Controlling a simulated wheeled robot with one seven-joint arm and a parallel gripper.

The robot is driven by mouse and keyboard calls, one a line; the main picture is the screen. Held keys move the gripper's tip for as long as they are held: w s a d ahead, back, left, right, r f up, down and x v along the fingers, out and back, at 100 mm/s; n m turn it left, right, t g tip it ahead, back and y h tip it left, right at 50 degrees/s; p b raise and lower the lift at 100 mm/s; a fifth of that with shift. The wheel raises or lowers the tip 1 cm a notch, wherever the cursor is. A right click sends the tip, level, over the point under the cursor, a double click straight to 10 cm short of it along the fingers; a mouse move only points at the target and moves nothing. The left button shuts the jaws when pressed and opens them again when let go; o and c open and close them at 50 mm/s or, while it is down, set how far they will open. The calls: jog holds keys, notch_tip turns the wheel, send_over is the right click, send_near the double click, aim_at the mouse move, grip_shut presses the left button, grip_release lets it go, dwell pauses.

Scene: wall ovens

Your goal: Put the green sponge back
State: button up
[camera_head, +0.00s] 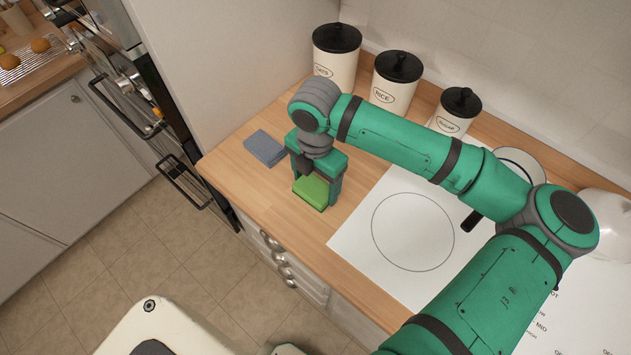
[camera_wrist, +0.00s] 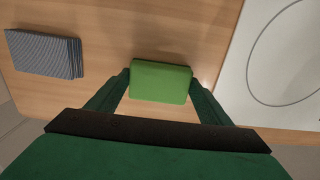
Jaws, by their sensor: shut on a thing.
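The green sponge (camera_head: 312,191) is a bright green block near the front edge of the wooden counter. My gripper (camera_head: 317,186) points down at it, with one finger on each side. In the wrist view the green sponge (camera_wrist: 160,82) sits between the two fingertips of my gripper (camera_wrist: 161,84), which is shut on it. It is at or close above the counter; I cannot tell whether its underside touches the wood.
A folded grey cloth stack (camera_head: 265,148) lies left of the sponge. Lidded canisters (camera_head: 397,82) stand along the wall. Oven handles (camera_head: 185,182) stick out at left. Wood around the sponge is clear.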

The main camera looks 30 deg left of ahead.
aim_at(316, 186)
jog(key=shift+f, duration=0.1)
jog(key=o, duration=1.2)
jog(key=shift+w, duration=0.1)
jog(key=shift+s, duration=0.2)
notch_tip(316, 186, up, 12)
jog(key=shift+w, duration=0.15)
